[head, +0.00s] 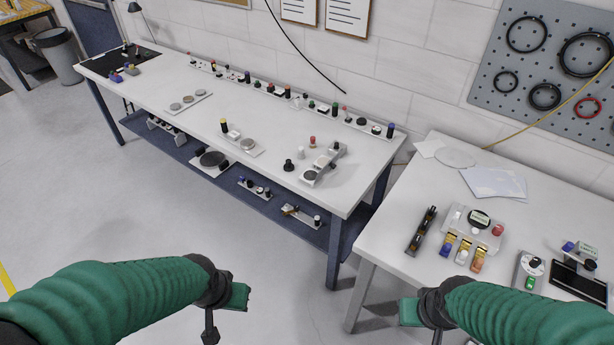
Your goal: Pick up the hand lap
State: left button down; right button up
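I cannot tell for sure which object is the hand lap. On the long white bench (190,125), a black knobbed piece (289,165) stands near the front edge, left of a grey fixture with a round disc (312,175). A small tray with a disc and a yellow-topped piece (241,144) sits further left. My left gripper (226,310) is low in the view, over the floor in front of the bench. My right gripper (422,318) is low, near the front of the right table. Both are apart from all objects; their fingers show too little to tell the opening.
The right table (400,235) holds a tray with coloured pieces (470,235), a black bar (422,230), papers (495,183) and small devices. A rack of knobs (290,95) lines the bench's back. A blue lower shelf (225,180) holds more parts. Floor at left is clear.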

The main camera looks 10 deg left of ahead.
aim_at(289, 167)
jog(key=z, duration=0.4)
jog(key=i+j+z, duration=0.45)
jog(key=j+z, duration=0.15)
jog(key=i+j+z, duration=0.15)
jog(key=j+z, duration=0.2)
jog(key=j, duration=0.2)
jog(key=i+j, duration=0.1)
jog(key=j, duration=0.3)
jog(key=i+j, duration=0.15)
jog(key=j, duration=0.2)
jog(key=i+j, duration=0.1)
jog(key=j, duration=0.3)
jog(key=i+j+z, duration=0.1)
jog(key=j, duration=0.3)
